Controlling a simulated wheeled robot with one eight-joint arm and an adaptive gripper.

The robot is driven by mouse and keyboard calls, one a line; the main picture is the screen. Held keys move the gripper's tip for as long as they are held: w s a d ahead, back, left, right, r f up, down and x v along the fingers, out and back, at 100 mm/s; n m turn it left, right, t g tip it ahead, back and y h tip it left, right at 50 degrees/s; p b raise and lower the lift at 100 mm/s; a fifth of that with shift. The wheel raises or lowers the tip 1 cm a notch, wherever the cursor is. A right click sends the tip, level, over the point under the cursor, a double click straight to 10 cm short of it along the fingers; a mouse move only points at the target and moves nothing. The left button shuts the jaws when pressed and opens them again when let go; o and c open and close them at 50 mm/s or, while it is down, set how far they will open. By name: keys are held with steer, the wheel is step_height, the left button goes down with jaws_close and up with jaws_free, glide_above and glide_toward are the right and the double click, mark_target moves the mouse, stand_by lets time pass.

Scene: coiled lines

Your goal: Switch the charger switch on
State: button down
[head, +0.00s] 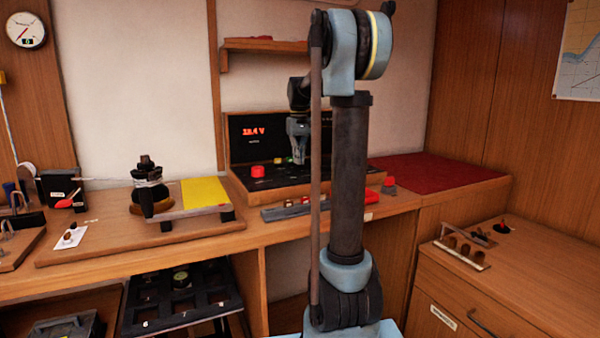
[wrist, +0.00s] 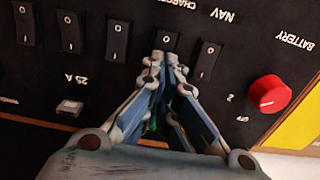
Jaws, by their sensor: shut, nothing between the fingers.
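The charger switch (wrist: 167,40) is a black rocker in a row on the dark panel, below a partly cut-off label reading "CHARGE" in the wrist view. My gripper (wrist: 166,62) is shut and empty, its fingertips over the lower part of that rocker. I cannot tell whether they touch it, and the rocker's position is partly hidden. In the head view my gripper (head: 298,160) points down at the panel (head: 240,150), which has a red "13.4 V" display (head: 254,132). The charger switch is not distinguishable there.
The NAV rocker (wrist: 206,62) sits just right of my fingers, and another rocker (wrist: 115,42) to the left. A red battery knob (wrist: 269,94) stands up farther right. A red mat (head: 430,168) lies right of the panel, and a board with a winch (head: 147,185) left.

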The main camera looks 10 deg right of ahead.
mark_target(299, 168)
steer(key=shift+f, duration=1)
stand_by(1.0)
steer(key=shift+r, duration=3.5)
